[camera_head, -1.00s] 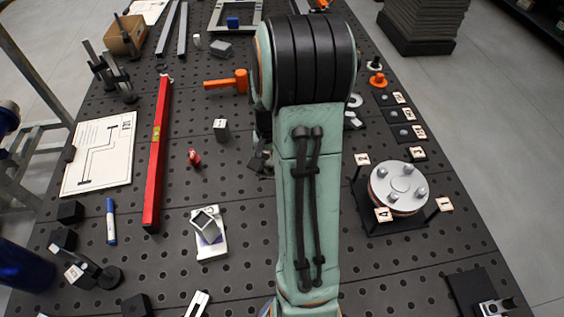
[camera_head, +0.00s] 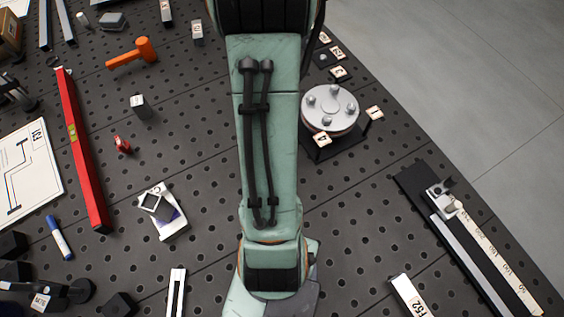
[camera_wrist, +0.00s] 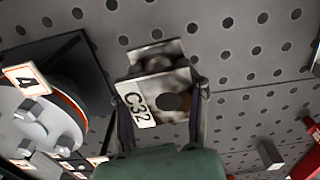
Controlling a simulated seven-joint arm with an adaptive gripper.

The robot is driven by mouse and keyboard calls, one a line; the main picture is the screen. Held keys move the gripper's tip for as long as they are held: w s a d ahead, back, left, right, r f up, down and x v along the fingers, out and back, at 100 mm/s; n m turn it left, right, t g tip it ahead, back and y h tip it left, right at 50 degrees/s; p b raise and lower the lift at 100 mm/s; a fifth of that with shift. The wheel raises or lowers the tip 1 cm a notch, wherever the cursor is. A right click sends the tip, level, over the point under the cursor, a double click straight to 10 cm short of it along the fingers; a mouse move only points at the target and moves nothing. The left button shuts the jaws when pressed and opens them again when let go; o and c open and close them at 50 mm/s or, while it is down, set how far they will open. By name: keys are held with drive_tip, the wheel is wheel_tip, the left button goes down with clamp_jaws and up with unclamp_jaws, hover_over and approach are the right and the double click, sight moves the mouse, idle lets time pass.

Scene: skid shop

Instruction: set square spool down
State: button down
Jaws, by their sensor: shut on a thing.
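The square spool (camera_wrist: 157,88) is in the wrist view, a pale metal piece with square flanges, a dark round spot and the marking "C32". My gripper (camera_wrist: 160,100) is shut on it, one dark finger on each side. The spool is over the perforated table (camera_wrist: 230,50); I cannot tell whether it touches the top. In the head view my arm covers the middle of the table, and both gripper and spool are hidden.
A round plate with several studs (camera_head: 330,108) and number tags stands right of my arm; it is at left in the wrist view (camera_wrist: 38,115). A red level (camera_head: 82,150), orange hammer (camera_head: 133,53) and small white-based block (camera_head: 163,212) lie left. Bare table lies beyond the spool.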

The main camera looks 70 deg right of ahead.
drive_tip(key=shift+s+d+f+m, duration=0.15)
drive_tip(key=shift+s+f+m, duration=0.1)
drive_tip(key=shift+s, duration=0.25)
drive_tip(key=shift+s+d+f+m, duration=0.1)
drive_tip(key=shift+s+m, duration=0.15)
drive_tip(key=shift+s, duration=0.2)
wheel_tip(320, 180, down, 3)
drive_tip(key=shift+r, duration=0.2)
drive_tip(key=shift+f, duration=2.3)
drive_tip(key=shift+f, duration=0.15)
drive_tip(key=c, duration=0.6)
unclamp_jaws()
drive_tip(key=shift+o, duration=0.2)
wheel_tip(320, 180, up, 12)
drive_tip(key=shift+r, duration=0.2)
